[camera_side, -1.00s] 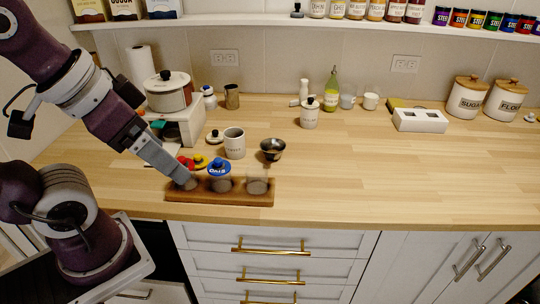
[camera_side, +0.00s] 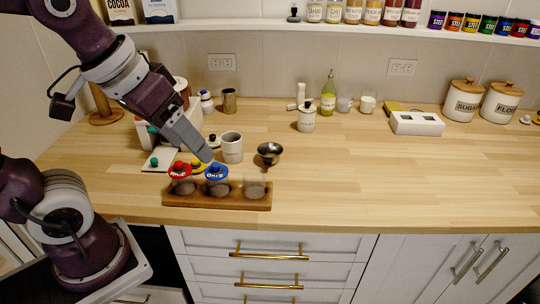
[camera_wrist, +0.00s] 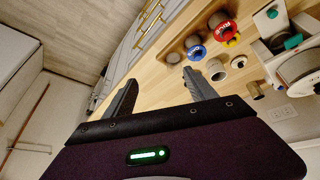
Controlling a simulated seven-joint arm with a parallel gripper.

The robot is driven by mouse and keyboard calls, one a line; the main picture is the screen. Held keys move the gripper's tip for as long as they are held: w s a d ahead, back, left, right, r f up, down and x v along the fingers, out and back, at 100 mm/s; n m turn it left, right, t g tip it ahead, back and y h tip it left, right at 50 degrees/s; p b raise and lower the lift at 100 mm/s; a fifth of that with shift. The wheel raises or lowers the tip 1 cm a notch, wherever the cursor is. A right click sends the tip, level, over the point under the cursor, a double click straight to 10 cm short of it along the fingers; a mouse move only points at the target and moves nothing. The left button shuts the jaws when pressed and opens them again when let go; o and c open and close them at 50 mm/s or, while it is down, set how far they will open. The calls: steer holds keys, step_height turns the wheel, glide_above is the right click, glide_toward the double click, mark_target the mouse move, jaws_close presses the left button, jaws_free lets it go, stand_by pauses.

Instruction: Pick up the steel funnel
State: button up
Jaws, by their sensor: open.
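The steel funnel (camera_side: 270,152) is a small, dark, shiny cone with its wide mouth up. In the side view it stands on the wooden counter, right of a white mug (camera_side: 232,148) and behind the jar board. My gripper (camera_side: 208,156) is open and empty, above the lidded jars and left of the funnel. Both fingers show spread apart in the wrist view (camera_wrist: 160,80).
A wooden board (camera_side: 216,203) holds a red-lidded jar (camera_side: 181,180), a blue-lidded jar (camera_side: 217,181) and a clear jar without a lid (camera_side: 255,188). A yellow lid (camera_side: 198,164) lies behind them. A lidded white canister (camera_side: 307,118) stands farther back. The counter right of the funnel is clear.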

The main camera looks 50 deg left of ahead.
steer(key=w+a+f+n+g, duration=0.1)
steer(key=w+f+n, duration=0.1)
steer(key=w, duration=0.4)
steer(key=w+a+f+n, duration=0.1)
steer(key=w+a+f, duration=0.1)
steer(key=w, duration=0.4)
steer(key=n+y, duration=0.3)
steer(key=n, duration=0.1)
glide_toward(269, 158)
step_height(269, 158, down, 3)
steer(key=shift+g, duration=0.4)
steer(key=x, duration=0.2)
steer(key=w+x, duration=0.1)
steer(key=x, duration=0.4)
steer(key=shift+w+a, duration=0.25)
steer(key=shift+a, duration=0.2)
steer(key=shift+c, duration=0.5)
jaws_close()
